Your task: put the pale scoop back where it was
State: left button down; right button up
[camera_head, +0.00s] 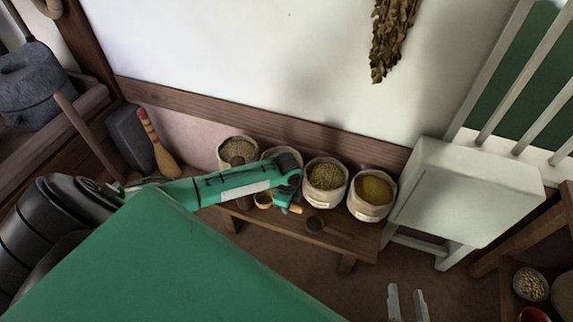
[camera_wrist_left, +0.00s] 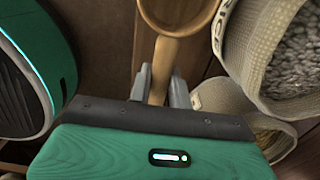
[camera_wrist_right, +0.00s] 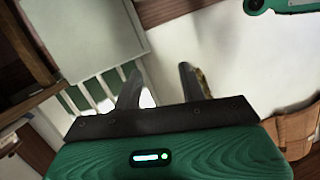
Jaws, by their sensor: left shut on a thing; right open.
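The pale scoop (camera_head: 263,201) is a light wooden scoop low over the front of the sack bench (camera_head: 344,243); I cannot tell whether it touches the wood. My left gripper (camera_wrist_left: 157,85) is shut on its handle (camera_wrist_left: 159,65), with the bowl (camera_wrist_left: 180,14) beyond the fingertips. In the head view my left arm hides most of the hand and part of the second sack.
Several grain sacks stand in a row along the bench, among them the leftmost (camera_head: 226,143) and the rightmost (camera_head: 368,211). A white cabinet (camera_head: 468,192) stands right of the bench. A red-banded wooden club (camera_head: 160,148) leans at the left. Bare floor lies before the bench.

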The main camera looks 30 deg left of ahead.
aim_at(287, 219)
pick_arm(q)
notch_tip(287, 219, down, 2)
jog(key=shift+f, duration=0.1)
notch_tip(287, 219, down, 4)
jog(key=shift+r+b, duration=0.15)
jog(key=shift+b, duration=0.7)
pick_arm(e)
jog(key=w+d+r+t, duration=0.2)
jog(key=r+t, duration=0.3)
jog(key=r, duration=0.3)
jog(key=shift+w+r+t+y, duration=0.3)
jog(key=shift+w, duration=0.6)
pick_arm(q)
jog(key=shift+f, duration=0.2)
jog(key=c, duration=1.3)
grip_release()
pick_arm(e)
jog(key=shift+r, duration=0.1)
